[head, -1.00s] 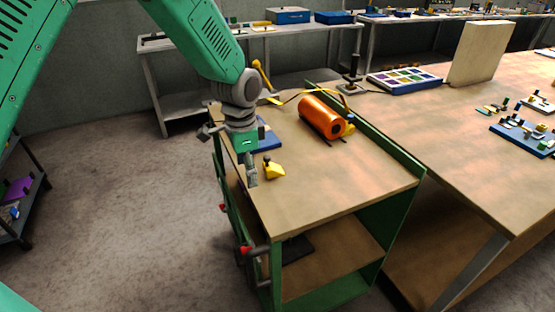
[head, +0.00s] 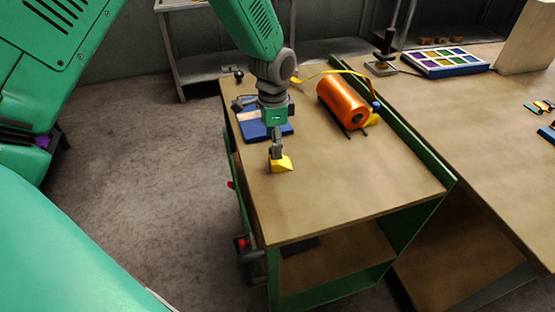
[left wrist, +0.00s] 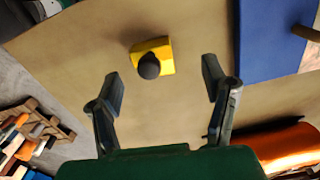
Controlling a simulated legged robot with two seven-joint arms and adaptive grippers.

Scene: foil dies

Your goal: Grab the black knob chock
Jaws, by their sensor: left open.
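The chock is a small yellow wedge (head: 281,164) with a round black knob (left wrist: 149,66) on top. It sits on the cart's wooden top, near the left edge. My left gripper (head: 276,155) is at the chock in the head view, and its fingers cover the knob there. In the left wrist view my open left gripper (left wrist: 164,85) has a finger to either side of the knob's column, with the chock lying ahead of the fingertips and nothing between them. I cannot tell the exact height gap. My right gripper is not in view.
A blue tray (head: 254,132) lies just behind the gripper. An orange cylinder (head: 343,101) lies on a dark stand to the right, with a yellow strap (head: 328,72) behind it. A green rail (head: 408,139) borders the cart's right side. The front of the cart top is clear.

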